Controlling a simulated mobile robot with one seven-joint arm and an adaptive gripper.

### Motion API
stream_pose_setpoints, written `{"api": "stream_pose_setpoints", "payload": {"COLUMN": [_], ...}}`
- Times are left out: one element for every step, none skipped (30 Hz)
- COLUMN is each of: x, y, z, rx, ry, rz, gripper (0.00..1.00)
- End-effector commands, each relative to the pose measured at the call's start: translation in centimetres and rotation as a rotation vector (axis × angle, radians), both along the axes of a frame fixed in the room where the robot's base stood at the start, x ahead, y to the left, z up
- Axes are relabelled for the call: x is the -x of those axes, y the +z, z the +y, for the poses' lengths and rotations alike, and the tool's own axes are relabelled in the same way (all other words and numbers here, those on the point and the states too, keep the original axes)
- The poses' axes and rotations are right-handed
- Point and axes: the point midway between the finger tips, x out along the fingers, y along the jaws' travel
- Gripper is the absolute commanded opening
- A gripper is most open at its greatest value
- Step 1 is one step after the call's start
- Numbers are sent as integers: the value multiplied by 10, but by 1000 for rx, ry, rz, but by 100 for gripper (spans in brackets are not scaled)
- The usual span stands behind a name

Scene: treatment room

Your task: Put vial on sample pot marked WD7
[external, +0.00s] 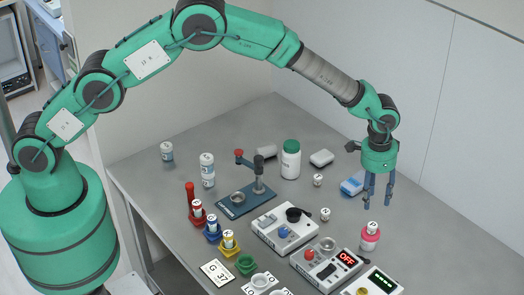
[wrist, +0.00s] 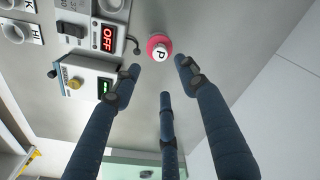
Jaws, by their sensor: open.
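My gripper (external: 378,201) is open and empty, pointing down above the right side of the table. Its spread fingers (wrist: 160,79) also show in the wrist view. At the far left of the table, a white container with a blue-grey label (external: 167,151) stands alone. To its right, a similar container (external: 207,160) appears above another (external: 208,180). I cannot tell which is the vial, and no WD7 mark is readable.
A white bottle with a green cap (external: 290,160) stands at the back. A blue stand with a red knob (external: 246,203), white devices (external: 285,228) and a device reading OFF (external: 326,268) fill the middle and front. A wall (external: 470,120) bounds the right.

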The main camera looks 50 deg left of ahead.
Motion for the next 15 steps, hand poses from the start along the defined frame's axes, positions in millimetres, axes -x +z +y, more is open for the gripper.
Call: {"api": "stream_pose_setpoints", "payload": {"x": [0, -1, -1, -1, -2, -2, -3, -3, -4, -4, -5, -4, -4, -4, -3], "y": [2, 4, 7, 10, 14, 20, 26, 32, 41, 49, 57, 69, 78, 88, 101], "z": [1, 2, 4, 6, 9, 13, 16, 20, 27, 32, 38, 47, 53, 60, 71], "rx": [1, 1, 2, 3, 4, 5, 7, 8, 10, 12, 15, 17, 19, 21, 24], "ry": [1, 2, 4, 6, 8, 11, 14, 17, 23, 28, 34, 40, 46, 52, 60], "rz": [-1, -2, -3, -4, -5, -8, -11, -13, -17, -20, -23, -28, -32, -35, -40], "gripper": [43, 43, 43, 43, 43, 43, 43, 43, 43, 43, 43, 43, 43, 43, 43]}}
